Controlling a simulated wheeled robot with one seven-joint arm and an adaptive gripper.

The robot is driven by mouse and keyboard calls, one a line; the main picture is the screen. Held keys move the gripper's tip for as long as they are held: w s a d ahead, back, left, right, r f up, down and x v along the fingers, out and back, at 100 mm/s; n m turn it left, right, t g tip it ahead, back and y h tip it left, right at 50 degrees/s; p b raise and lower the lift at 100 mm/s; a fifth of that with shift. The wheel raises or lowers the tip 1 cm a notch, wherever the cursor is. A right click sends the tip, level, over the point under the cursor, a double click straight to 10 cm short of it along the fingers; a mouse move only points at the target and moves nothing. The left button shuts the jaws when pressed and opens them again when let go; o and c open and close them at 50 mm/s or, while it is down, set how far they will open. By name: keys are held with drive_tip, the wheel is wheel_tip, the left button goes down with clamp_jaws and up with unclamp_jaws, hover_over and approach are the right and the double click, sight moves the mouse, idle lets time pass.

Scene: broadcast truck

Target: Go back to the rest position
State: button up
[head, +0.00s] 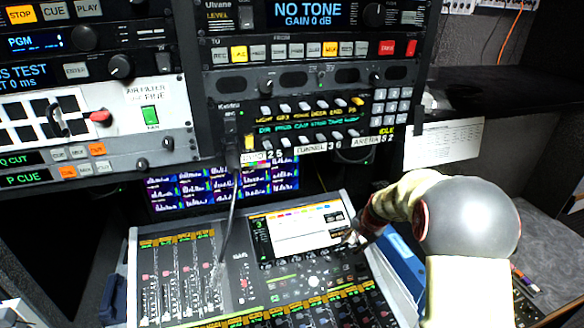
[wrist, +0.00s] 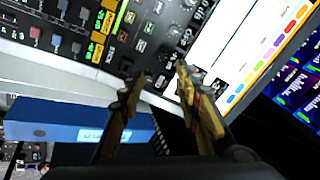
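My gripper (head: 354,238) is over the right side of the mixing console (head: 134,262), near the right edge of its touchscreen (head: 300,226). In the wrist view my gripper (wrist: 155,82) shows two dark and yellowish fingers standing apart with nothing between them. The console's buttons and the lit touchscreen (wrist: 262,40) lie beyond the fingertips there. Whether the fingertips touch the console cannot be told. My arm comes in from the right and hides part of the console's right edge.
Rack panels with buttons and knobs (head: 300,80) rise behind the console. A monitor (head: 170,190) sits below them. A blue box (head: 405,265) stands right of the console; it also shows in the wrist view (wrist: 60,120). A paper sheet (head: 445,140) hangs at the right. A grey desktop (head: 555,245) is mostly clear.

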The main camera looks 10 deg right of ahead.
drive_tip(key=s+a+f+n+g, duration=0.1)
drive_tip(key=s+a+n+g, duration=0.2)
drive_tip(key=s, duration=0.6)
drive_tip(key=s+a+r+n+t+b, duration=0.1)
drive_tip(key=s+a+r+n, duration=0.2)
drive_tip(key=s+a+r, duration=0.2)
drive_tip(key=s+a+r+n+t+b, duration=0.1)
drive_tip(key=s+a+r+n+b, duration=0.1)
drive_tip(key=s+a+r, duration=0.4)
drive_tip(key=s+a+r+n+t+b, duration=0.2)
drive_tip(key=s+a+r, duration=0.3)
drive_tip(key=s, duration=0.8)
drive_tip(key=shift+s+a+r+n, duration=0.2)
drive_tip(key=shift+a+r+n, duration=0.05)
drive_tip(key=shift+r+n, duration=0.55)
idle(0.7)
